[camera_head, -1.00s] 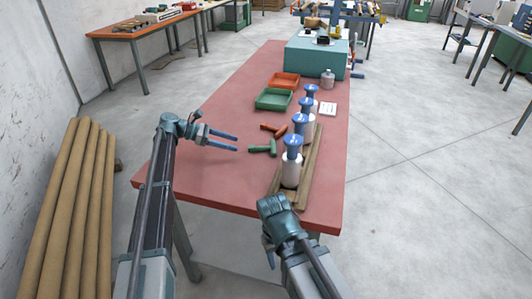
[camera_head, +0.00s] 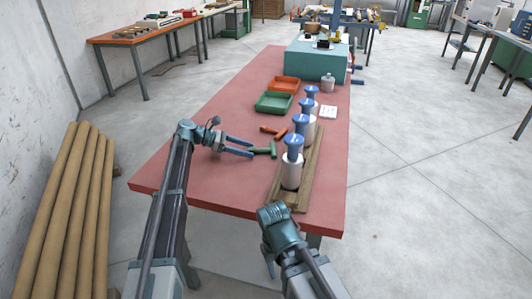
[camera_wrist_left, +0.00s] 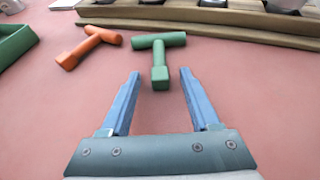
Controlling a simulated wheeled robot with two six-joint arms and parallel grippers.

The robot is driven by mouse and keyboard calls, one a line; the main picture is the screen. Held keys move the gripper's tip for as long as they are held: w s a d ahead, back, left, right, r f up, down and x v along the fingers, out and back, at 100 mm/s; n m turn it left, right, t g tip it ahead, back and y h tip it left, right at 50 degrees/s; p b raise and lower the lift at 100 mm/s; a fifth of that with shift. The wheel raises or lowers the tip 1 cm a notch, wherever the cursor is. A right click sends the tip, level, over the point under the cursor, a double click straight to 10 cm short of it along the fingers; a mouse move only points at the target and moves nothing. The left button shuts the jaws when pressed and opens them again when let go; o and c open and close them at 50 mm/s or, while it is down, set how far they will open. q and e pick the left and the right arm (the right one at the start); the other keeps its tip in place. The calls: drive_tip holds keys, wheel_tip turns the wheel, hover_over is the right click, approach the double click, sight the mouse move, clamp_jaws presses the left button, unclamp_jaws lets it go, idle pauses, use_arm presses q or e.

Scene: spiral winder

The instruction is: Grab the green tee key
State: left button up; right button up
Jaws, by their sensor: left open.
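The green tee key (camera_head: 265,151) lies on the red tabletop, left of the row of blue-capped bottles. In the left wrist view the green tee key (camera_wrist_left: 159,60) lies ahead, its stem end pointing back towards me and just between the fingertip line. My left gripper (camera_head: 249,148) is open around the near end of the stem, with blue fingers (camera_wrist_left: 157,75) on either side; I see no contact. My right gripper (camera_head: 270,262) is low at the table's near edge, its fingers mostly hidden.
An orange tee key (camera_wrist_left: 89,46) lies left of the green one. Several bottles (camera_head: 291,175) stand on a wooden board (camera_head: 309,185) at right. A green tray (camera_head: 273,103) and an orange tray (camera_head: 285,84) sit farther back. The table's near left is clear.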

use_arm(q)
clamp_jaws()
drive_tip(key=shift+r, duration=0.1)
idle(0.3)
